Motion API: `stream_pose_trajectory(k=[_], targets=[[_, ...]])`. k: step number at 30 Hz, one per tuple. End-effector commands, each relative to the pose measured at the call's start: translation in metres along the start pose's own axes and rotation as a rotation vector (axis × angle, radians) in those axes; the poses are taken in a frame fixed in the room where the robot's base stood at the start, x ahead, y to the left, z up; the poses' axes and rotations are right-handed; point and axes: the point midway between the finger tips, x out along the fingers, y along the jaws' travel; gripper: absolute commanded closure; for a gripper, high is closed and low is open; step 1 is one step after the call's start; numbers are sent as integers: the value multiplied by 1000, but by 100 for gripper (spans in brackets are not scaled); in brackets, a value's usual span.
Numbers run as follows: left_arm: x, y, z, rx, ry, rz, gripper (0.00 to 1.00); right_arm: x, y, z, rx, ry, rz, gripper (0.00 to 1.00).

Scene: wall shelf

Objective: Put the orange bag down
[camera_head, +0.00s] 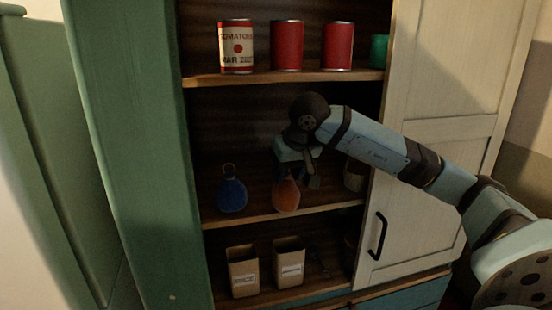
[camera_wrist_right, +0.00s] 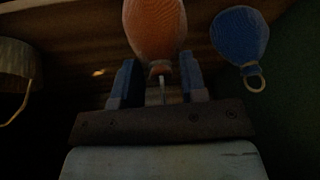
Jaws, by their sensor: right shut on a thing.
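The orange bag (camera_head: 286,196) is at the middle shelf in the head view, right of the blue bag. My right gripper (camera_head: 297,178) is above it and shut on its top. In the right wrist view the orange bag (camera_wrist_right: 155,30) hangs between the two fingers of my right gripper (camera_wrist_right: 160,82), which hold its narrow neck or ring. Whether the bag's bottom touches the shelf board (camera_head: 250,217) I cannot tell. My left gripper is in neither view.
The blue bag (camera_head: 231,195) with a ring on top stands close on the left; it also shows in the wrist view (camera_wrist_right: 240,38). A basket (camera_head: 354,176) is on the right. Cans (camera_head: 287,46) stand on the shelf above, two boxes (camera_head: 290,263) below. A cream door (camera_head: 425,150) stands at the right.

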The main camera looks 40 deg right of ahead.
Motion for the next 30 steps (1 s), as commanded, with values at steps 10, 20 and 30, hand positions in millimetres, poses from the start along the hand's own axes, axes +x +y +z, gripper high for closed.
stream_pose_trajectory(k=[10,20,30], targets=[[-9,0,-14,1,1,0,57,14,-7,-41,4,0,-2,100],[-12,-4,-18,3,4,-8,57,25,-6,-43,0,1,2,100],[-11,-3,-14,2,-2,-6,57,26,-6,-42,0,0,2,32]])
